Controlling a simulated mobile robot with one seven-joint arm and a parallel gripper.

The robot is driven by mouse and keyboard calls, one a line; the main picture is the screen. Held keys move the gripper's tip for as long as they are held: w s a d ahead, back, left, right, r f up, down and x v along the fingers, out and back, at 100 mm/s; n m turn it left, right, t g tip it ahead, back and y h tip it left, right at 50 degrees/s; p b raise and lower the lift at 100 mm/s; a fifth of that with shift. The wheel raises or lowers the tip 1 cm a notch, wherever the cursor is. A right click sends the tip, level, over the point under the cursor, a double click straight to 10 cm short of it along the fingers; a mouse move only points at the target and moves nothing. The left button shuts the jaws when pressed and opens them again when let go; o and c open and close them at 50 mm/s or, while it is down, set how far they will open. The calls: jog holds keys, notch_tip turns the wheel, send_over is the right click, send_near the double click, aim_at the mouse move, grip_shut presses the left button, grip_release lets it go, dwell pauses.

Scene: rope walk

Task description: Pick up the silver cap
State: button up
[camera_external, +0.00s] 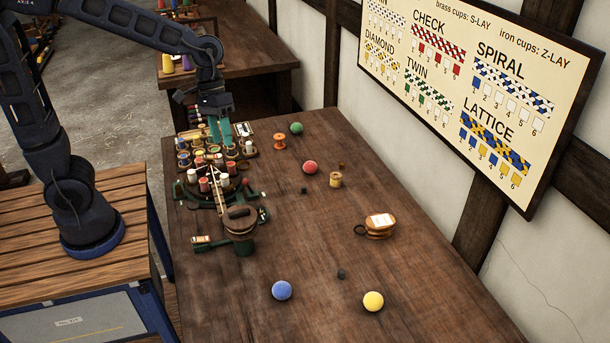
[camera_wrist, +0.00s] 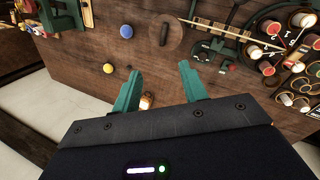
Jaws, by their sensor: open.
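I cannot clearly pick out a silver cap in either view. A small dark grey piece (camera_external: 341,273) lies on the table between the blue and yellow balls, and a small dark piece (camera_external: 307,189) lies below the red ball; both are too small to identify. My gripper (camera_external: 220,140) is above the far end of the braiding rig, away from both pieces. In the wrist view my gripper (camera_wrist: 160,86) is open, its teal fingers apart. A small orange-and-white item (camera_wrist: 147,101) shows near the left finger, partly hidden by my gripper; nothing is visibly held.
The rig with several bobbins (camera_external: 210,180) crowds the table's left side. Blue (camera_external: 282,290), yellow (camera_external: 373,301), red (camera_external: 310,167) and green (camera_external: 296,128) balls, spools (camera_external: 279,141) and a tagged rope coil (camera_external: 380,226) lie about. The table's front right is mostly clear.

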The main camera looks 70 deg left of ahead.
jog(key=w+d+f+n+g+h, duration=0.1)
jog(key=w+d+f+n+h, duration=0.1)
jog(key=w+d+f, duration=0.35)
jog(key=w+d+f+n+g+h, duration=0.2)
jog(key=w+f, duration=0.5)
jog(key=w, duration=0.2)
jog(key=n+h, duration=0.5)
jog(key=n, duration=0.2)
send_near(341, 270)
jog(key=x, duration=0.4)
jog(key=shift+s+a, duration=0.15)
jog(key=shift+s, duration=0.2)
jog(key=shift+h, duration=0.3)
jog(key=shift+w+x, duration=0.2)
jog(key=shift+x, duration=1.1)
jog(key=shift+w+x, duration=0.15)
jog(key=shift+x, duration=1.1)
jog(key=shift+f, duration=0.1)
grip_shut()
